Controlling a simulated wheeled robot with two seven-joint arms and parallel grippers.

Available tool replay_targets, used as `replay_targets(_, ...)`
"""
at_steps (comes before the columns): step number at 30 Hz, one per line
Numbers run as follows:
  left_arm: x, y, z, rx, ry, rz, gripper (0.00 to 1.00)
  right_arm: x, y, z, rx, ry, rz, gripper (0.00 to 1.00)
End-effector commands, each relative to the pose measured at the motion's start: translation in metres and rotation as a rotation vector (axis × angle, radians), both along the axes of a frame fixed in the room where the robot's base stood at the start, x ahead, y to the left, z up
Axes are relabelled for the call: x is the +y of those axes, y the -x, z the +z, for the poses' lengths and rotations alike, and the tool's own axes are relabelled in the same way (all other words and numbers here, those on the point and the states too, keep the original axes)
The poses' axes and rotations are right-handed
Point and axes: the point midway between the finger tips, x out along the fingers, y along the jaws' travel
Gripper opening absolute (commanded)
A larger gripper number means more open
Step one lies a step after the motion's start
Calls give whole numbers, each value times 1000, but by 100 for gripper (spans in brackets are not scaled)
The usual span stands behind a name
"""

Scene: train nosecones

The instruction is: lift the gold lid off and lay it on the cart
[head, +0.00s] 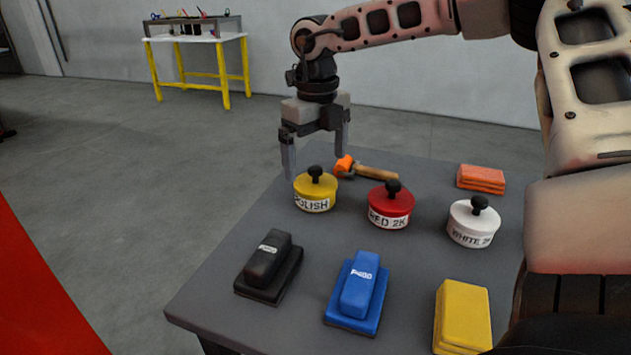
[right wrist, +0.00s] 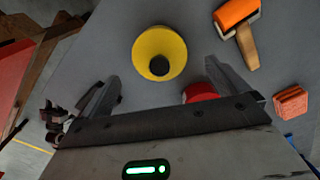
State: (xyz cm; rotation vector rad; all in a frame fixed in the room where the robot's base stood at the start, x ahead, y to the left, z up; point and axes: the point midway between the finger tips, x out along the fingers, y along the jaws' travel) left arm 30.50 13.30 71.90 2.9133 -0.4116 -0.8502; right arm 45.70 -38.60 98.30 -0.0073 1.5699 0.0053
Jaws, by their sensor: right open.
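The gold lid (head: 316,184) is a round yellow lid with a black knob, on a tin marked POLISH (head: 313,204) at the back left of the cart's grey top (head: 215,290). In the right wrist view the lid (right wrist: 150,48) lies ahead of the fingers, its knob roughly between their lines. My right gripper (head: 316,160) points down, open and empty, just above and behind the lid, apart from it. The fingers also show in the right wrist view (right wrist: 162,75). My left gripper is not in view.
A red tin (head: 391,205) and a white tin (head: 473,223) stand to the right. An orange-headed tool (head: 375,171) lies behind. Black (head: 268,265) and blue (head: 357,291) sanding blocks sit in front, with yellow (head: 463,312) and orange (head: 481,178) pads at the right. Bare cart top shows at the front left.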

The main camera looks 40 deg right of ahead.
Motion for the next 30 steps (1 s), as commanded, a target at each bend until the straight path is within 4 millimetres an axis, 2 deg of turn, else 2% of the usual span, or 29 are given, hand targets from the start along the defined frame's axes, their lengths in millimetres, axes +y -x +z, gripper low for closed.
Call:
replay_targets(3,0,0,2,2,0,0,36,0,-2,-20,5,-2,-1,99)
replay_targets(6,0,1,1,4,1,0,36,0,-2,-31,3,-2,-1,99)
replay_targets(15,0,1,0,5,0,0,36,0,-2,-36,0,-1,-1,99)
replay_targets(16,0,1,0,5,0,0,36,0,-2,-36,0,-1,-1,94)
replay_targets(18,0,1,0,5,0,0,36,0,-2,-36,0,-1,-1,74)
replay_targets(21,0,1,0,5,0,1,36,0,-2,-36,0,-1,-1,51)
replay_targets(30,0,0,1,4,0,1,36,0,-3,-35,-1,-1,-1,50)
